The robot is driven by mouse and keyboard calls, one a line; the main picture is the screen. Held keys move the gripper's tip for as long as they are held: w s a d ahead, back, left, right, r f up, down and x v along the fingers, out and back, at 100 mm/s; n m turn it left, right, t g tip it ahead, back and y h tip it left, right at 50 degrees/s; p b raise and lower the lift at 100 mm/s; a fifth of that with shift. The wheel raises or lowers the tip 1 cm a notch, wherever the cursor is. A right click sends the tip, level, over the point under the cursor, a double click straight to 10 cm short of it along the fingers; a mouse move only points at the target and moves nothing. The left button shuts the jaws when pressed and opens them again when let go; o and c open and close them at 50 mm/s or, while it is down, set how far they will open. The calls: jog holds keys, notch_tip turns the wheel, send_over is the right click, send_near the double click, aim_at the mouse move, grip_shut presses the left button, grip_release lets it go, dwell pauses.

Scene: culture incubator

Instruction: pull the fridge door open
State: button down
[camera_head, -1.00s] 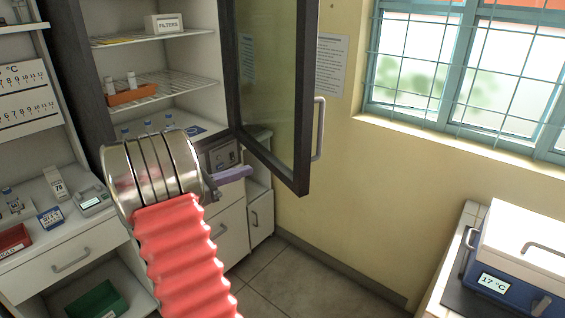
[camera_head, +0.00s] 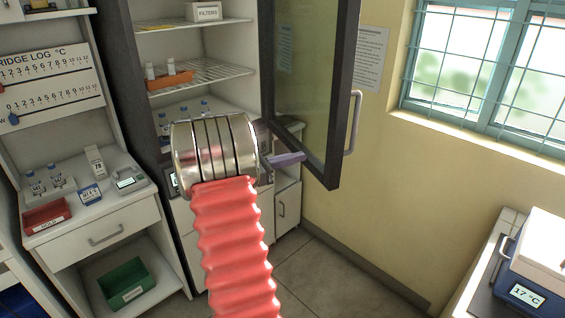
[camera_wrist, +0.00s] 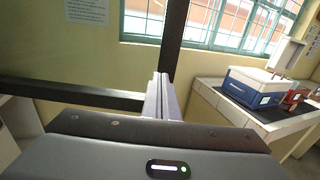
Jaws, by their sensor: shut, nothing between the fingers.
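The fridge door (camera_head: 345,90) is a glass panel in a dark frame. It stands wide open, swung out to the right of the fridge (camera_head: 200,50), with a light vertical handle (camera_head: 353,122) on its far side. My gripper (camera_head: 290,159) has pale purple fingers, shut and empty, pointing right toward the lower part of the door, on its inner side. In the wrist view the shut fingers (camera_wrist: 163,95) point at the lower corner of the door frame (camera_wrist: 172,40). I cannot tell whether they touch it. My arm hides part of the fridge's lower front.
The fridge shelves hold an orange rack (camera_head: 170,80), a FILTERS box (camera_head: 204,11) and several bottles. A counter with small items (camera_head: 100,200) is at the left. A blue box (camera_head: 530,265) sits on the right counter (camera_head: 480,285). Bare floor (camera_head: 320,275) lies below the door.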

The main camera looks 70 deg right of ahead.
aim_at(326, 150)
jog(key=x, duration=0.7)
jog(key=shift+s+d, duration=0.15)
jog(key=shift+s, duration=0.1)
